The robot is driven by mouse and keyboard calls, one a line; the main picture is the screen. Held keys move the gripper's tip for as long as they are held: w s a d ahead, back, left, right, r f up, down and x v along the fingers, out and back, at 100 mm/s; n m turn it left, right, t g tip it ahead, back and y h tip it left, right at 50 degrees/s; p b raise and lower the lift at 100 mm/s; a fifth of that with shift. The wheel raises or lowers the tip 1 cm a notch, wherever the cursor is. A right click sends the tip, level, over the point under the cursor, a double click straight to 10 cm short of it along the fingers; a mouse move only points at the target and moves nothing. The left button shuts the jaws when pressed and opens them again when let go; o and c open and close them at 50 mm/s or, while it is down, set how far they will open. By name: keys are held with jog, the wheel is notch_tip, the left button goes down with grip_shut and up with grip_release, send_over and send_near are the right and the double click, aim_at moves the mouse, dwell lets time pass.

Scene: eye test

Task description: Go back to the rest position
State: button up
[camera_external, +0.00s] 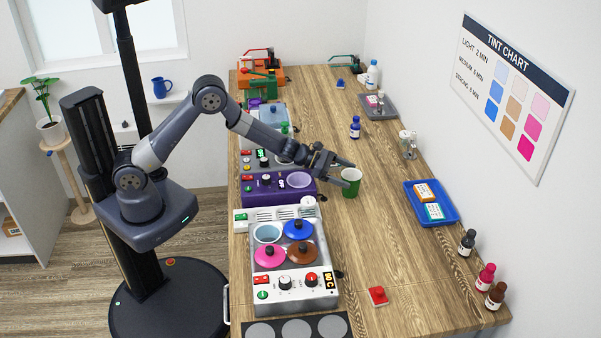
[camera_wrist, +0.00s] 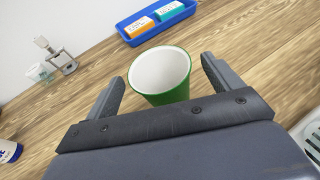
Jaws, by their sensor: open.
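My gripper (camera_external: 333,166) is at the end of my outstretched arm, above the middle of the wooden bench. It also shows in the wrist view (camera_wrist: 160,90), with its two fingers spread apart. A green cup (camera_external: 351,182) with a white inside stands upright on the bench by the fingertips. In the wrist view the cup (camera_wrist: 162,76) is between and just beyond the open fingers. I cannot tell whether a finger touches it.
A dye-heating unit (camera_external: 292,287) with coloured lids and a purple unit (camera_external: 262,194) line the bench's left side. A blue tray (camera_external: 432,203) with two boxes lies to the right. Bottles (camera_external: 467,242) stand along the wall. Bench around the red piece (camera_external: 378,295) is clear.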

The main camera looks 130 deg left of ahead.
jog(key=shift+f, duration=0.15)
jog(key=shift+s+r, duration=0.1)
jog(key=shift+r, duration=0.25)
jog(key=b+v, duration=0.2)
jog(key=v, duration=0.9)
jog(key=shift+s+d, duration=0.15)
jog(key=shift+s, duration=0.15)
jog(key=x, duration=0.4)
jog(key=p+x, duration=0.1)
jog(key=x, duration=0.7)
jog(key=shift+f, duration=0.35)
notch_tip(320, 180, up, 11)
jog(key=p, duration=0.1)
jog(key=s+d+r+n+g+y+b, duration=0.1)
jog(key=s+d+r+n+y, duration=0.1)
jog(key=s+d, duration=0.55)
jog(key=s+d+r+n+g+y, duration=0.1)
jog(key=s+d+r+n+y, duration=0.15)
jog(key=s+d, duration=0.5)
jog(key=shift+w+a+r+m+h, duration=0.25)
jog(key=shift+w+r+m+h, duration=0.2)
jog(key=shift+w, duration=0.4)
jog(key=shift+w+a+r+m+h, duration=0.25)
jog(key=shift+w+r+m, duration=0.25)
jog(key=shift+w, duration=0.3)
